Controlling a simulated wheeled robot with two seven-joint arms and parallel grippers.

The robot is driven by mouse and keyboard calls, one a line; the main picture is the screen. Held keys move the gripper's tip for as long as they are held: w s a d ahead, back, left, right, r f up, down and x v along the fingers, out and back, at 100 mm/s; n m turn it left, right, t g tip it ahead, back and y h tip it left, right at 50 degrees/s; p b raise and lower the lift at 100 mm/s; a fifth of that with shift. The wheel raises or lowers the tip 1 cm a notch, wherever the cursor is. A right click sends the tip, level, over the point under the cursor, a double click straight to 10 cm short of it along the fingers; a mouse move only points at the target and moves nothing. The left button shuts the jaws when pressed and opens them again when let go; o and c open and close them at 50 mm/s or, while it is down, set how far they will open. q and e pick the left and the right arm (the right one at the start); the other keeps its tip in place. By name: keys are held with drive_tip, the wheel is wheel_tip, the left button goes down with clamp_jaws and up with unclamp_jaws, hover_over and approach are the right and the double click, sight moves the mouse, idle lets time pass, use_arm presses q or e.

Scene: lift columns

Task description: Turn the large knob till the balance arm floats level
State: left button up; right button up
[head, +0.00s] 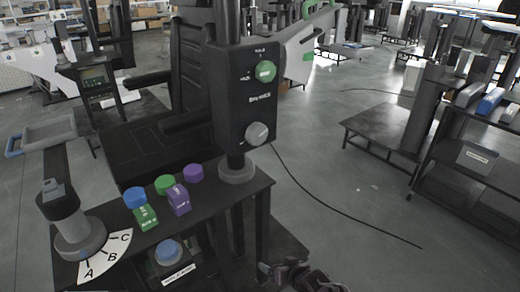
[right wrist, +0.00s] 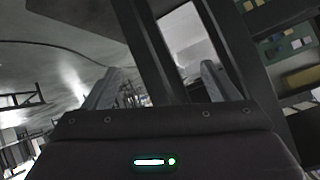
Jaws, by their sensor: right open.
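A black control box (head: 243,95) stands on a post at the back of a dark bench. Its front carries a round grey knob (head: 257,133) low down and a green button (head: 265,71) above. A white arm-like part with green ends (head: 300,45) slants up to the right behind the box; I cannot tell whether it is the balance arm. My right gripper (head: 300,277) is at the bottom edge, below and apart from the knob. In the right wrist view its fingers (right wrist: 157,88) are spread with nothing held between them. My left gripper is not in view.
The bench (head: 215,205) holds blue, green and purple capped blocks (head: 178,198). A lever on a round base (head: 78,240) stands over an A-B-C dial (head: 105,258). A cable crosses the floor; open floor (head: 340,190) lies right.

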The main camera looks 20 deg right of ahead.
drive_tip(key=w+r+t, duration=0.1)
drive_tip(key=w+r, duration=0.2)
drive_tip(key=r, duration=0.4)
drive_tip(key=w+d+r+t+y, duration=0.1)
drive_tip(key=w+r, duration=0.1)
drive_tip(key=r, duration=0.4)
drive_tip(key=w+r+t, duration=0.1)
drive_tip(key=w+r, duration=0.2)
drive_tip(key=r, duration=0.4)
drive_tip(key=t+y, duration=0.2)
drive_tip(key=t, duration=0.2)
approach(259, 137)
drive_tip(key=w, duration=0.2)
drive_tip(key=shift+n, duration=0.4)
drive_tip(key=x, duration=0.2)
drive_tip(key=p+x, duration=0.1)
drive_tip(key=x, duration=0.4)
drive_tip(key=shift+w+a+p, duration=0.2)
drive_tip(key=shift+a+p, duration=0.1)
drive_tip(key=shift+a, duration=0.1)
drive_tip(key=c, duration=1)
drive_tip(key=shift+n, duration=0.3)
